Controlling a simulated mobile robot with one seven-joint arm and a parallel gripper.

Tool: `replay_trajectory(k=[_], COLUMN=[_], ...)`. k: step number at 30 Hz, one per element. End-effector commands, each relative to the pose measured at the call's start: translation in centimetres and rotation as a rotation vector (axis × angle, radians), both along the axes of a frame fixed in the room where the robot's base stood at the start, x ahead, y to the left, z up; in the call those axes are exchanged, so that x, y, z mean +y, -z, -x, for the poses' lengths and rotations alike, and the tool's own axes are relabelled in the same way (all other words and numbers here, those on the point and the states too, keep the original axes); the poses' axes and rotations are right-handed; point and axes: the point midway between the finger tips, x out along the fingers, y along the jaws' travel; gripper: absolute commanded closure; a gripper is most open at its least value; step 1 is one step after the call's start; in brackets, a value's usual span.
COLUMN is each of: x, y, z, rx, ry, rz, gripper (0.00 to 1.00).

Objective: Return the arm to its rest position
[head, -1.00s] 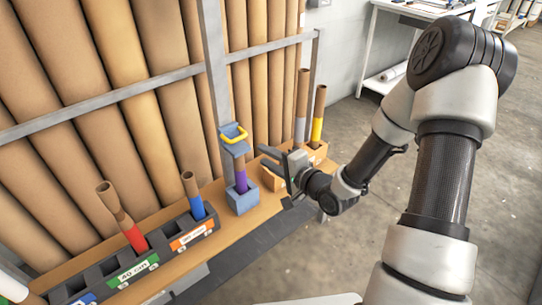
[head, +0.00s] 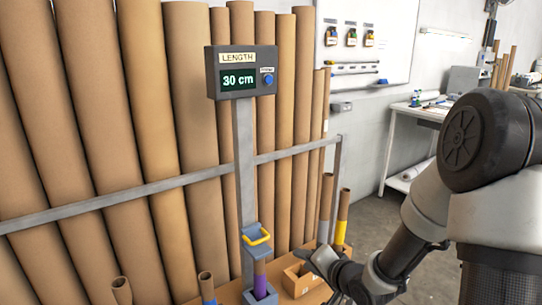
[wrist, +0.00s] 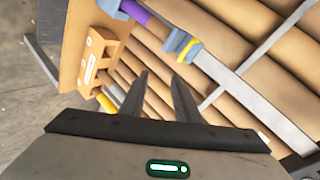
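My arm reaches in from the right of the head view. My gripper (head: 316,260) is low in that view, right of the length gauge. In the wrist view my gripper (wrist: 158,82) has its two dark fingers apart with nothing between them. A tube with a purple band (head: 260,277) stands upright in the gauge's grey base, under the blue slider with a yellow handle (head: 256,238). The purple tube (wrist: 136,12) and the yellow handle (wrist: 189,48) also show at the top of the wrist view.
The gauge display (head: 241,72) reads 30 cm on a grey post. Tall brown tubes (head: 90,130) lean behind a metal rail (head: 130,191). A wooden box (head: 300,281) and a yellow-banded tube (head: 341,230) stand near my gripper. A white table (head: 415,112) is behind at right.

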Motion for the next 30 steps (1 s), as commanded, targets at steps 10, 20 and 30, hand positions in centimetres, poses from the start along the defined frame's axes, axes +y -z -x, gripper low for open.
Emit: replay_trajectory(k=[10,20,30], x=[-6.2,-6.0,-3.9], y=[-11.2,-16.8,-20.9], z=[7.4,19.1,27.1], rx=[0.123,0.276,0.321], ry=[0.013,-0.152,-0.395], rz=[0.658,0.825,0.851], gripper=[0.71,0.71,0.71])
